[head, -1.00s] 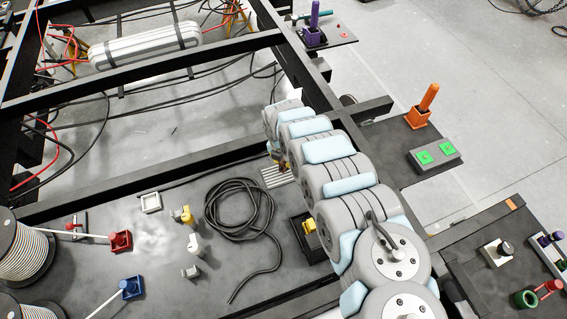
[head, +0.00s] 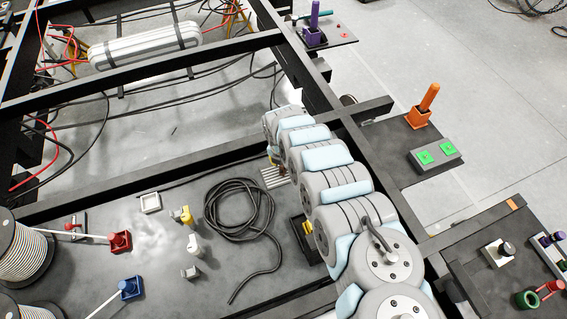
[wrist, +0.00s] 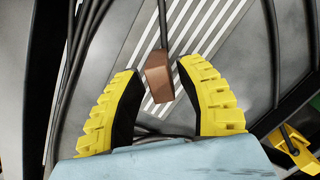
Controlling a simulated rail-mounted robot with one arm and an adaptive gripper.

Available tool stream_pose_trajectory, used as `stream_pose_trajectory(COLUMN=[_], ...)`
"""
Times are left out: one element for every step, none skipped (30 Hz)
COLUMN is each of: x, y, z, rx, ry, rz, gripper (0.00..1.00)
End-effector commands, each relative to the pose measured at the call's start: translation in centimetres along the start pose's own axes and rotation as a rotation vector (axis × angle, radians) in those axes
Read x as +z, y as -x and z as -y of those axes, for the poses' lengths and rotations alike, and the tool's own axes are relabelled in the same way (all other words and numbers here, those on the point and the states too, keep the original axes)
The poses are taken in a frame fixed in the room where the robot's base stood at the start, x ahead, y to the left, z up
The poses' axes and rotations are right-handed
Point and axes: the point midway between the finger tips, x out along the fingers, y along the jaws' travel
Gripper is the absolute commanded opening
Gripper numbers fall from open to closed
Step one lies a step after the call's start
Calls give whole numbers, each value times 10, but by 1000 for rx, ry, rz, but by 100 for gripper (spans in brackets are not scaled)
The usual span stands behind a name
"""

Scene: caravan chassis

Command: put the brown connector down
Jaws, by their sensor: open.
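The brown connector (wrist: 159,76) is in the wrist view, between the yellow fingers of my gripper (wrist: 160,68), with a dark cable running up from it. The fingers are open. In the head view the striped plate (head: 273,178) is partly visible, and my arm largely hides the gripper and connector.
A coiled black cable (head: 238,207) lies left of my arm. A yellow connector (head: 182,215) and a white one stand further left. A yellow part in a dark holder (head: 306,226) is close beside my arm. Black chassis beams (head: 150,180) run behind the panel.

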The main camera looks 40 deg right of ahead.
Motion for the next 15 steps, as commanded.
stream_pose_trajectory(x=[0,1,1,1,1,1,1,1,1,1,1,2,2,2,2], y=[1,3,5,6,7,10,12,15,18,21,24,28,30,33,36], z=[0,0,0,0,0,-1,-1,-1,-1,-1,0,0,1,1,1], rx=[0,0,0,0,1,1,1,0,0,-1,-1,-1,-1,-1,-1], ry=[0,0,0,0,1,2,2,3,4,4,3,2,2,1,1], rz=[0,0,0,0,0,0,0,1,1,1,0,1,1,1,2], gripper=[37,37,37,37,37,37,37,37,37,37,37,37,37,37,37])
